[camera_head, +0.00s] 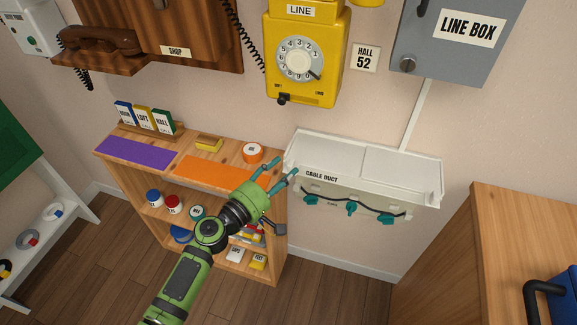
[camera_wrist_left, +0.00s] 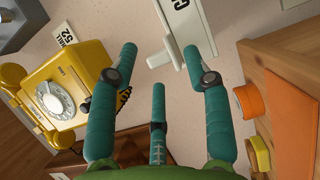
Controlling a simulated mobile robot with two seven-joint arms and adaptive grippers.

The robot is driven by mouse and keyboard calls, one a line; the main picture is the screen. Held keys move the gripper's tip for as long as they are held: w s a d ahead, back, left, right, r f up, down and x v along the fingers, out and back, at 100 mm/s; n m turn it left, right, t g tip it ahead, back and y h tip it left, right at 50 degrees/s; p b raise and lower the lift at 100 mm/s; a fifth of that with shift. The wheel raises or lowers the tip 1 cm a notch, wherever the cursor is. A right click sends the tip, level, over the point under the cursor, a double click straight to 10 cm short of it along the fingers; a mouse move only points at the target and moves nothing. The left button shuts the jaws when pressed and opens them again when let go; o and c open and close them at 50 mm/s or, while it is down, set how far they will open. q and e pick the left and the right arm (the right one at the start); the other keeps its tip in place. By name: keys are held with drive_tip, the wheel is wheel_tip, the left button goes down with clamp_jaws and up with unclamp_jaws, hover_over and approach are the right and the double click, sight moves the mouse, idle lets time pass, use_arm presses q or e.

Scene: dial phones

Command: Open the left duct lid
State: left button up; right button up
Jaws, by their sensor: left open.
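The white cable duct (camera_head: 432,195) is on the wall below the yellow phone, with "CABLE DUCT" printed on its front. Its left lid (camera_head: 330,149) lies flat on the top and looks closed, beside a similar right lid (camera_head: 402,172). My left gripper (camera_head: 283,167) is open and empty at the duct's left end, above the shelf's right corner. Whether a fingertip touches the duct is unclear. In the left wrist view the spread fingers of my left gripper (camera_wrist_left: 157,50) point toward the white end of the duct (camera_wrist_left: 186,24). My right gripper is not in view.
A wooden shelf (camera_head: 278,245) with purple and orange mats stands left of the duct, an orange roll (camera_head: 252,152) near its back. The yellow phone (camera_head: 303,85) hangs above. A black cable with teal clips (camera_head: 351,208) runs below the duct. A wooden cabinet (camera_head: 500,230) stands at right.

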use_arm(q)
drive_tip(key=shift+x, duration=1.2)
clamp_jaws()
